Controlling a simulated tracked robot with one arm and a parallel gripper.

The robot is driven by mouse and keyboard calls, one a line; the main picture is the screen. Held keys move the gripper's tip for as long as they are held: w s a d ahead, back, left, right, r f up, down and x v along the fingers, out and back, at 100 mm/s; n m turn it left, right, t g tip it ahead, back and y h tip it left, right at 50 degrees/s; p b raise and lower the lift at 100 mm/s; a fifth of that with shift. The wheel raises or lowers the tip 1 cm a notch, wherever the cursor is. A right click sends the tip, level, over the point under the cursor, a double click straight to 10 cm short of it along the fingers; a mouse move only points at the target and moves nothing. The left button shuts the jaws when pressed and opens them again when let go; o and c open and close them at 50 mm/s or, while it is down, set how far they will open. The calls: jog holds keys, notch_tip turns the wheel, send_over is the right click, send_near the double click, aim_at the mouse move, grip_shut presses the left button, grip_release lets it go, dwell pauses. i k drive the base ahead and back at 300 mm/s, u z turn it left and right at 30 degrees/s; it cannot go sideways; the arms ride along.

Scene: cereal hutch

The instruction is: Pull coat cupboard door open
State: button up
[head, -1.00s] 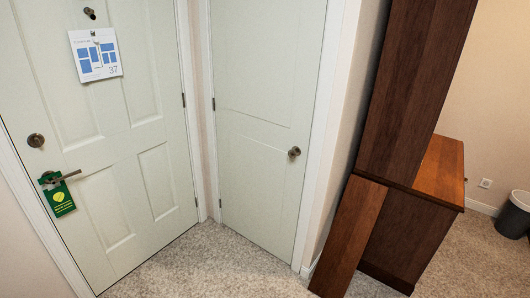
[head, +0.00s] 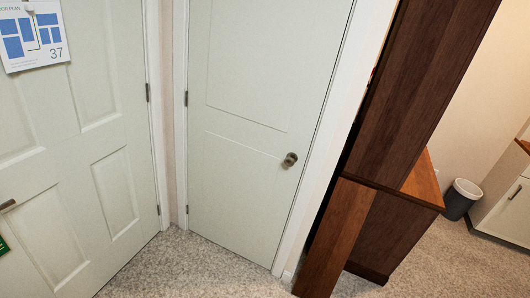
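The coat cupboard door (head: 245,165) is a pale panelled door in the middle of the head view, and it looks shut in its white frame. Its round metal knob (head: 290,160) is on the right side of the door, with the hinges on the left. My gripper is not in view, so I cannot see whether it is open or shut.
A second pale door (head: 85,160) with a floor-plan sheet (head: 32,36) and lever handle (head: 8,205) is at left. A dark wooden hutch (head: 415,90) stands close right of the frame. A grey bin (head: 461,198) and white cabinet (head: 505,220) are farther right. Carpet (head: 190,270) in front is clear.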

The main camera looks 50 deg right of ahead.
aim_at(261, 72)
jog(key=z, duration=0.4)
jog(key=i, duration=0.95)
jog(key=z, duration=0.75)
